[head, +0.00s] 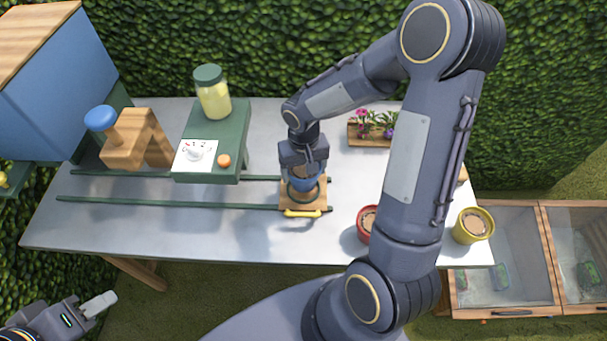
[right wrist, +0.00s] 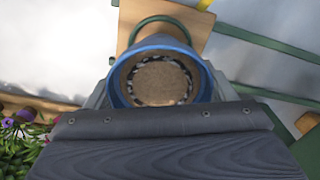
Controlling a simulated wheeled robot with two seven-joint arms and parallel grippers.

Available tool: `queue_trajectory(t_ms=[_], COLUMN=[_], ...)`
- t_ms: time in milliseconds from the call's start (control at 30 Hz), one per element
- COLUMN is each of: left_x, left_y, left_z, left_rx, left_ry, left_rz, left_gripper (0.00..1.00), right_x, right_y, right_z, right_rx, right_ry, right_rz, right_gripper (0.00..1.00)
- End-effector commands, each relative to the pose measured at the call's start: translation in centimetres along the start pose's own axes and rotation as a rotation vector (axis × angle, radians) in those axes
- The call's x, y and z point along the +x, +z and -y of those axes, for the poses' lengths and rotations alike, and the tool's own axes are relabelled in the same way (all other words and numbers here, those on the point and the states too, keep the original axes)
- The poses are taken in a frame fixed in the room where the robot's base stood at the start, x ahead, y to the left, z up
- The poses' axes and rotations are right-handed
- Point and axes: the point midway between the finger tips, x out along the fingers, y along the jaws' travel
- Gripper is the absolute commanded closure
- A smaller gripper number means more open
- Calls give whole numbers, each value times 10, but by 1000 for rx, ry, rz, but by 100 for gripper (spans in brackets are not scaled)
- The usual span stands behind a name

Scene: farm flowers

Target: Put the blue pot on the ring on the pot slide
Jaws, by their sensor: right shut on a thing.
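The blue pot (head: 305,183), filled with brown soil, is in my right gripper (head: 304,172), directly over the wooden pot slide (head: 290,205). The slide has a yellow handle (head: 302,213) at its front and a dark green ring. In the right wrist view the blue pot (right wrist: 160,75) sits between the fingers, and part of the green ring (right wrist: 160,20) shows behind it. I cannot tell whether the pot touches the ring. My left gripper (head: 100,304) is at the lower left, away from the table and empty; its finger gap is not clear.
Two green rails (head: 170,203) run along the table to the slide. A red pot (head: 366,222) and yellow pot (head: 473,226) stand to the right; a flower tray (head: 368,133) is behind.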

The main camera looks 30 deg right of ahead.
Motion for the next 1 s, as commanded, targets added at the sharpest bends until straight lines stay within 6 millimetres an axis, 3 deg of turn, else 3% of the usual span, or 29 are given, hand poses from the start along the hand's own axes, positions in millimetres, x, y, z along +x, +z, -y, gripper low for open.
queue_trajectory(t_ms=[200, 633, 667, 700, 800, 1000], left_x=[-1, 4, 2, 2, 2, 2], left_y=[0, 2, 1, 1, 1, 1], left_z=[0, 2, 1, 1, 1, 1], left_rx=[0, 0, 0, 0, 0, 0], left_ry=[0, 0, 0, 0, 0, 0], left_rz=[0, 0, 0, 0, 0, 0], left_gripper=[64, 64, 64, 64, 64, 64], right_x=[29, 36, 34, 34, 34, 34], right_y=[0, 0, 0, 0, 0, 0], right_z=[0, 0, 0, 0, 0, 0], right_rx=[1, 1, 1, 1, 0, 0], right_ry=[1, 0, 0, 0, 0, 0], right_rz=[3, 0, 1, 1, 1, 1], right_gripper=[53, 53, 19, 14, 1, 1])
